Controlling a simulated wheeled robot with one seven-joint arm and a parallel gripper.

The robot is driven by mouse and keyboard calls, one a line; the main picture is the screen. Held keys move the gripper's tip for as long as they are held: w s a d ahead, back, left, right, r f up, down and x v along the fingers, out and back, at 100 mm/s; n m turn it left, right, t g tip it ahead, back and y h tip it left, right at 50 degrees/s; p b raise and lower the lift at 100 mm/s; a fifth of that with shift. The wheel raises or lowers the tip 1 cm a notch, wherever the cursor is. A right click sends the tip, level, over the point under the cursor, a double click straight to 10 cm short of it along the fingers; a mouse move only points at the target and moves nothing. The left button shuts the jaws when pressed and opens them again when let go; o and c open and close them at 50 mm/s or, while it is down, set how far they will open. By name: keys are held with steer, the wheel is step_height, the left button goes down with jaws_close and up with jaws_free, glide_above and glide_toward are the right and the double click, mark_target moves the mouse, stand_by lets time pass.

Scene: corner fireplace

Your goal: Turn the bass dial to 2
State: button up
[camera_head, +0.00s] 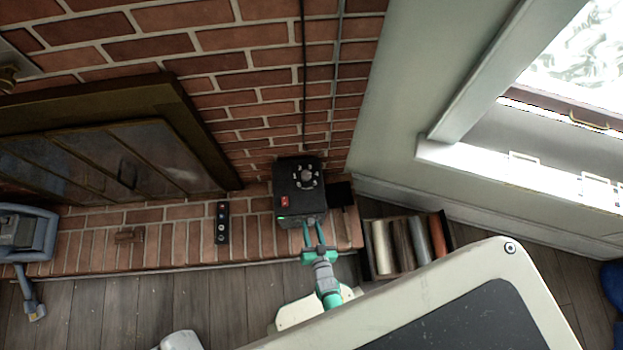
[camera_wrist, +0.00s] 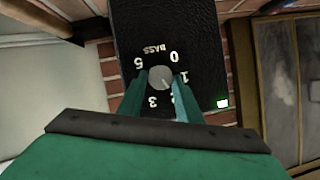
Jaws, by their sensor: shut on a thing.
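The bass dial (camera_wrist: 160,77) is a small round grey knob on the face of a black box (camera_wrist: 208,60). Upside-down white lettering reads BASS, with 0, 1, 2, 3 and 5 around the knob. The 4 is hidden behind a finger. My gripper (camera_wrist: 160,84) has its green fingers on either side of the knob and is shut on it. The knob's pointer is faint and seems to face the lower right, near the 1 and 2; its exact setting is unclear. In the head view, my gripper (camera_head: 313,222) reaches the box's (camera_head: 290,190) near side, where the dial is hidden.
The box stands on a brick hearth (camera_head: 155,245) against a brick wall (camera_head: 235,60). A dark remote-like strip (camera_head: 222,223) lies to its left. A crate of rolls (camera_head: 366,268) stands on the floor to its right. A green light (camera_wrist: 222,103) shows on the box.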

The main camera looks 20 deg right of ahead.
steer(key=o, duration=1)
steer(key=shift+o, duration=0.2)
steer(key=v, duration=1.1)
steer(key=s+a+r+n, duration=0.1)
steer(key=a+r+n, duration=0.1)
steer(key=r, duration=1.1)
steer(key=a+r+n+t+y, duration=0.1)
steer(key=a+r, duration=0.2)
steer(key=r, duration=1.1)
steer(key=s+a+r+n+y, duration=0.1)
steer(key=a+r+n, duration=0.1)
steer(key=r, duration=1.2)
steer(key=shift+s+a+n+t, duration=0.3)
steer(key=shift+s+a+t, duration=0.1)
steer(key=shift+a, duration=0.45)
